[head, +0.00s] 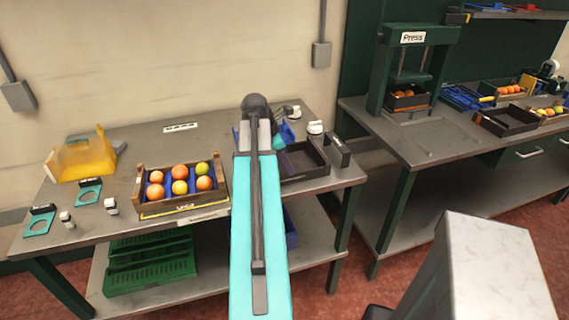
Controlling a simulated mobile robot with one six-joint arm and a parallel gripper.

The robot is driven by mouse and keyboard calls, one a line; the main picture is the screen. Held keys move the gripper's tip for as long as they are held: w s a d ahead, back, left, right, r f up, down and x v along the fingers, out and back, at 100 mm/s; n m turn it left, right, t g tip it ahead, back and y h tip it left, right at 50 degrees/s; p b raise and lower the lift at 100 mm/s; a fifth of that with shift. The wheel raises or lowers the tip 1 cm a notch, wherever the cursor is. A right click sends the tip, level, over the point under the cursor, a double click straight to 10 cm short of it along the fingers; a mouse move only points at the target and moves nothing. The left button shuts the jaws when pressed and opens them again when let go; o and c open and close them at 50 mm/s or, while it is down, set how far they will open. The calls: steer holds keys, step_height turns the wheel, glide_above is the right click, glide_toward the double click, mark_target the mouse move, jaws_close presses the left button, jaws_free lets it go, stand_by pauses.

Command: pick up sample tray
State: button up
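No tray in view carries a readable sample label, so I cannot tell for sure which one is the sample tray. An empty dark tray (318,168) lies on the right part of the near table, partly hidden behind my arm. A wooden crate (185,207) with several orange and yellow fruits on a blue insert sits left of my arm on the same table. My turquoise arm reaches up from the bottom centre across the table. Its dark rounded joint shows at the top, and my gripper's fingers are hidden behind the arm.
A yellow translucent bin (80,158) and teal ring stands (88,192) are at the left of the near table (140,160). Green crates (150,275) lie on its lower shelf. A green press (412,65) and more trays stand on the right bench (430,145). A gap separates the tables.

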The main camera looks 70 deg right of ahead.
stand_by(0.3)
steer(key=shift+p+x, duration=0.75)
steer(key=shift+x, duration=1.85)
steer(key=shift+a, duration=0.1)
jaws_close()
